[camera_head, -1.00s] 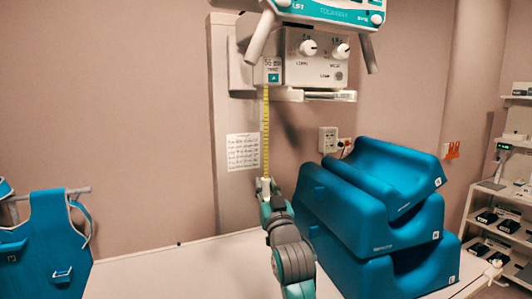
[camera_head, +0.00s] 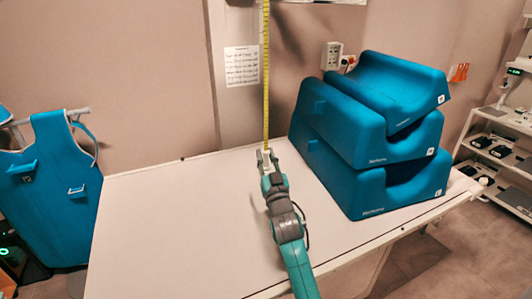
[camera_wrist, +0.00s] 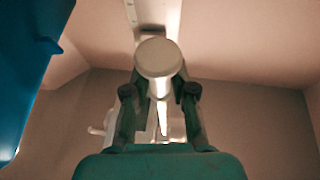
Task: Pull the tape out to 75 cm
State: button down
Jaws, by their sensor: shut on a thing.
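The yellow tape (camera_head: 265,70) hangs straight down from above the top edge of the head view. Its housing is out of frame there. My gripper (camera_head: 266,158) is at the tape's lower end, low over the table, and shut on the pale tape end. In the wrist view, my gripper (camera_wrist: 159,90) has its two fingers on either side of a round pale end piece (camera_wrist: 158,57). The tape's scale is too small to read, so I cannot tell the length drawn out.
Stacked blue foam cushions (camera_head: 372,135) stand on the white table (camera_head: 160,225), to the right of my gripper. A blue apron (camera_head: 58,190) hangs at the left. A printed sheet (camera_head: 242,66) is on the wall behind. The table's left part is clear.

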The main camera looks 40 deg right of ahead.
jog(key=shift+f, duration=0.1)
jog(key=c, duration=1)
grip_release()
jog(key=shift+c, duration=0.2)
jog(key=v, duration=1.2)
